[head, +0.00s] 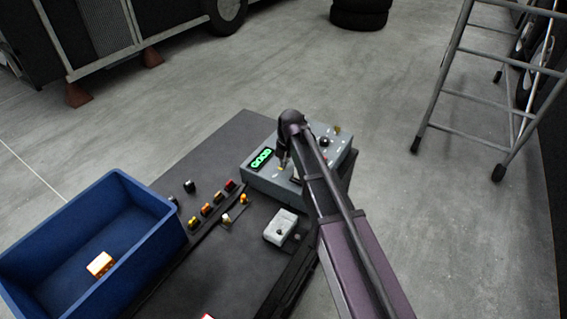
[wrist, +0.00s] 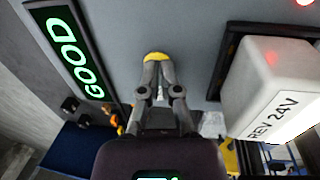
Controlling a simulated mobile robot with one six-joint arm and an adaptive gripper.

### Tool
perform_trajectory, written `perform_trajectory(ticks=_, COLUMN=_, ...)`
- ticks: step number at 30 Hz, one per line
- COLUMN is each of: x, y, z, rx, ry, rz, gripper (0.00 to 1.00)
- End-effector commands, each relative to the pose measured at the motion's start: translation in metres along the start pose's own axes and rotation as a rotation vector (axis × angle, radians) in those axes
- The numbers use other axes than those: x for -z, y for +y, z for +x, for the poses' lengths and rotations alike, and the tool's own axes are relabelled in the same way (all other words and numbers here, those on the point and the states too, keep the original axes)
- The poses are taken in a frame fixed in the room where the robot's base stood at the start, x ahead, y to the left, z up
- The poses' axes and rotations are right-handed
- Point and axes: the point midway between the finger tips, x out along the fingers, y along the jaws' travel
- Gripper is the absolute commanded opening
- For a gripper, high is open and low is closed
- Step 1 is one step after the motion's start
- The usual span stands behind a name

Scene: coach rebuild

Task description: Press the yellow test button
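The yellow test button (wrist: 156,56) is on the grey face of the tester box (head: 258,180), just past my fingertips in the wrist view. My gripper (wrist: 158,64) is shut and empty. Its fingertips meet at the button's near edge and cover part of it; I cannot tell how far the button is pushed in. The head view also shows my gripper (head: 283,163) pointing down over the box, beside the display. The display (wrist: 75,52) is lit green and reads "GOOD". A pale block marked "REV 24V" (wrist: 268,85) sits in a dark-framed socket to the right.
A small red light (wrist: 303,3) glows near the block. On the dark bench (head: 232,134) stand a blue bin (head: 150,203) holding an orange-and-white block (head: 101,264), a rail of small coloured parts (head: 206,209), and a loose pale block (head: 281,226). A ladder (head: 440,82) stands behind right.

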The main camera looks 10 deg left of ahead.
Motion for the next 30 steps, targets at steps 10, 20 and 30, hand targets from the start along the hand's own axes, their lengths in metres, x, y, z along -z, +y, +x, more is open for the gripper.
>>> perform_trajectory(ticks=10, x=0.000, y=-0.002, z=-0.031, rx=-0.002, ry=-0.002, rz=0.002, gripper=0.00)
perform_trajectory(ticks=20, x=-0.001, y=-0.002, z=-0.059, rx=-0.003, ry=-0.005, rz=0.001, gripper=0.00)
perform_trajectory(ticks=30, x=-0.001, y=-0.002, z=-0.087, rx=-0.003, ry=-0.005, rz=0.001, gripper=0.00)
